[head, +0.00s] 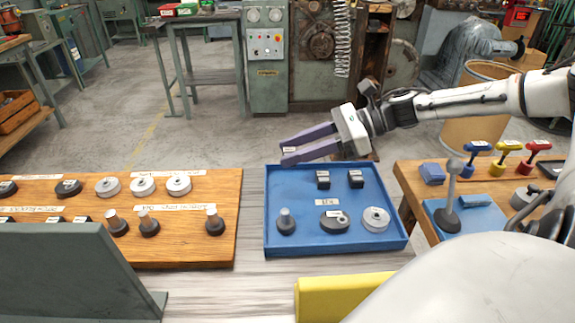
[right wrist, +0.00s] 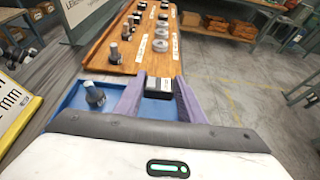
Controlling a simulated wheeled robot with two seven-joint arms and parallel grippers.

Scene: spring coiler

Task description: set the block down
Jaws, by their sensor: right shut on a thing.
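My right gripper (head: 288,148) is above the back left corner of the blue tray (head: 390,243) in the head view. Its purple fingers are shut on a small dark block with a white label (right wrist: 158,86), which shows between the fingers in the right wrist view. In the head view the fingers hide most of that block. Two other black blocks stand in the tray, one at the back middle (head: 323,180) and one to its right (head: 356,179). The held block's height over the tray is hard to tell. My left gripper is not in view.
The tray also holds a dark-based peg (head: 286,222), a dark disc (head: 333,222) and a pale wheel (head: 376,219). A wooden board (head: 215,245) with labelled rows of parts lies left. A side table (head: 405,172) with coloured-handled tools stands right. The tray's back left is bare.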

